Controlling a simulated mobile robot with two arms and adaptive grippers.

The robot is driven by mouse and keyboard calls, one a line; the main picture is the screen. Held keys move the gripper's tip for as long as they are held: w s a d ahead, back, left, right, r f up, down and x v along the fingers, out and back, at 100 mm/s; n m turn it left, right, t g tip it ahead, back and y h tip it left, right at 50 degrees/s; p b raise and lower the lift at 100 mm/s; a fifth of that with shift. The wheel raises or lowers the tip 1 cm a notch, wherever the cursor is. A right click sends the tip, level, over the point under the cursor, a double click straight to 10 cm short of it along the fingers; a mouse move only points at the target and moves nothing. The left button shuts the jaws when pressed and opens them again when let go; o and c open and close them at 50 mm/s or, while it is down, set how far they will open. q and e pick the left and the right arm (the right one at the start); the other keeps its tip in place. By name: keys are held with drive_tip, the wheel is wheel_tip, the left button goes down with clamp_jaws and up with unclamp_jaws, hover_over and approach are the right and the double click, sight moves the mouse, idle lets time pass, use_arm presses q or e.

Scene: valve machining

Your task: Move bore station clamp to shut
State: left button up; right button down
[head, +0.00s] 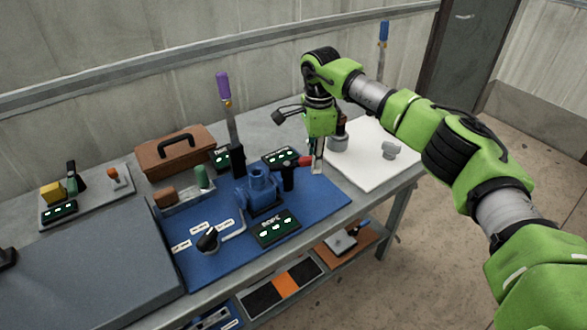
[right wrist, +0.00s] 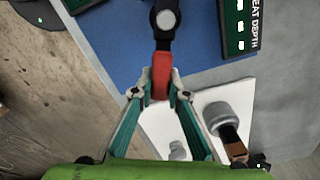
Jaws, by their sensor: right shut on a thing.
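The bore station clamp (head: 288,177) is a black toggle clamp on the right part of the blue mat (head: 325,193), beside the blue valve body (head: 262,188). Its red handle (head: 305,160) points right toward the white board. In the right wrist view the red handle (right wrist: 160,82) extends from the black clamp arm (right wrist: 165,35). My right gripper (right wrist: 163,97) has its fingertips on both sides of the handle's end and is shut on it. In the head view my right gripper (head: 317,165) comes down from above. My left gripper is not in view.
A green-lit BORE panel (head: 277,229) lies in front of the valve body. A hex key (head: 236,226) and black knob (head: 208,240) lie to the left. A white board (head: 375,170) with grey parts is at right. A purple-topped post (head: 226,100) stands behind.

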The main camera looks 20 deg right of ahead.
drive_tip(key=shift+w+n, duration=0.35)
drive_tip(key=shift+n, duration=0.15)
drive_tip(key=w+n, duration=0.1)
drive_tip(key=n, duration=0.2)
drive_tip(key=shift+w+a, duration=0.2)
drive_tip(key=shift+w, duration=0.2)
drive_tip(key=c, duration=1.9)
unclamp_jaws()
drive_tip(key=shift+r+p, duration=2.9)
drive_tip(key=shift+r, duration=1.15)
drive_tip(key=o, duration=0.6)
drive_tip(key=shift+f, duration=0.1)
